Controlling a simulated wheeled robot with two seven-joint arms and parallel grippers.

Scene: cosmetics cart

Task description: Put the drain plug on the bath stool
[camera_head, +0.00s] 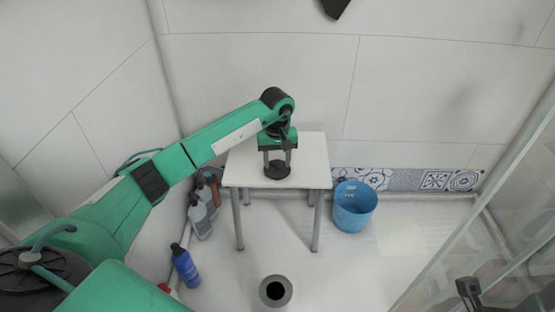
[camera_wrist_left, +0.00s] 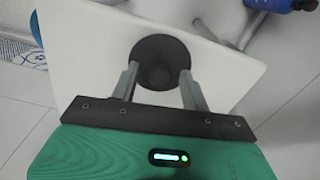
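The drain plug (camera_head: 277,171) is a dark round disc at the white bath stool (camera_head: 244,165), over the stool top's middle. In the left wrist view the plug (camera_wrist_left: 160,50) shows a raised middle part. My left gripper (camera_head: 278,160) points down at the plug. Its two fingers (camera_wrist_left: 160,76) stand apart on either side of the raised part, with a narrow gap visible at one side. Whether the plug's underside touches the stool is hard to see.
A blue bucket (camera_head: 354,207) stands on the floor right of the stool. Several bottles, including a blue one (camera_head: 185,266), stand to the left. A grey ring with a dark centre (camera_head: 276,291) is on the floor in front. A glass panel (camera_head: 490,220) is at right.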

